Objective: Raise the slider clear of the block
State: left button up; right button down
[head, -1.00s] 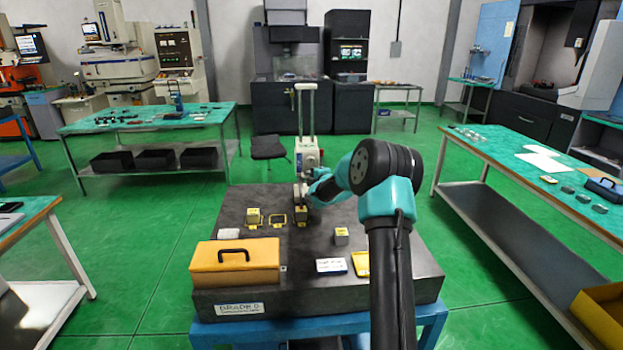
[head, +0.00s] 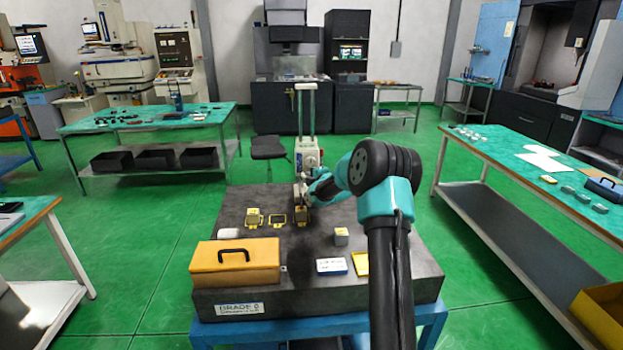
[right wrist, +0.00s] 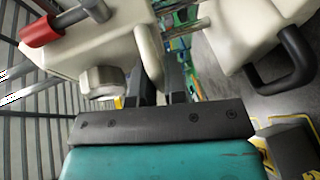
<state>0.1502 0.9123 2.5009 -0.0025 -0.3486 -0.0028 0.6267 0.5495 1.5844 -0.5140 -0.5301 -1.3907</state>
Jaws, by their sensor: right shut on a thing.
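A tall height gauge with a pale twin-column frame (head: 306,105) stands at the back of the dark surface plate. Its pale slider (head: 307,158) sits low on the columns. A small dark and yellow block (head: 302,215) stands just in front and below. My right gripper (head: 306,190) reaches in from the right at the slider's lower part. In the right wrist view, its fingers (right wrist: 162,90) are shut by a pale part of the slider (right wrist: 110,45); the exact contact is hidden. Whether the slider touches the block cannot be told. My left gripper is out of view.
The surface plate (head: 300,258) also holds an orange case (head: 235,262), small yellow-marked blocks (head: 254,219), a grey block (head: 341,236), a white card (head: 331,266) and a yellow piece (head: 361,264). Benches stand left and right. The space above the plate's left part is clear.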

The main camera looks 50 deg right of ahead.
aim_at(310, 163)
notch_tip(310, 163, up, 6)
jog(key=shift+f, duration=0.1)
jog(key=c, duration=1.5)
grip_release()
jog(key=shift+o, duration=0.2)
jog(key=v, duration=1.7)
jog(key=shift+s, duration=0.2)
jog(key=shift+w+a, duration=0.1)
jog(key=shift+a, duration=0.05)
